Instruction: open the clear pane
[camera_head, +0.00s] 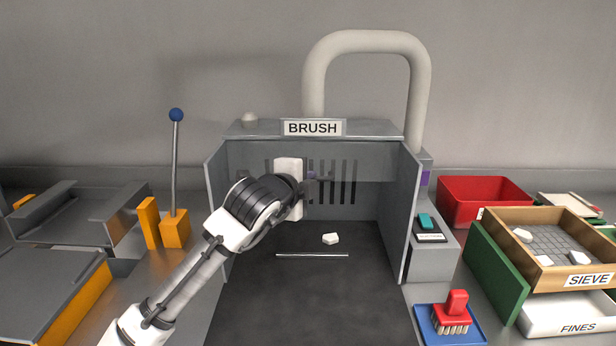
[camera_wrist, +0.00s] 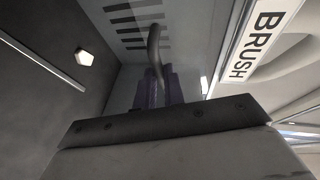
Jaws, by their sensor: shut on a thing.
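The clear pane (camera_head: 372,162) shows as a pale see-through band across the upper front of the grey booth marked BRUSH. Its lower edge appears to lie well above the booth floor, though its exact tilt is hard to tell. My gripper (camera_head: 313,175) is at the booth's front, near that lower edge. In the wrist view my gripper's purple fingers (camera_wrist: 158,90) are shut on a curved grey handle (camera_wrist: 154,45), which seems to belong to the pane. My wrist hides part of the pane's left side.
A white lump (camera_head: 330,239) and a thin pale rod (camera_head: 312,255) lie on the dark booth floor. A blue-knobbed lever (camera_head: 175,150) stands left. Right are a teal switch (camera_head: 426,221), a red brush (camera_head: 455,308), a wooden sieve (camera_head: 493,225) and a red bin (camera_head: 460,203).

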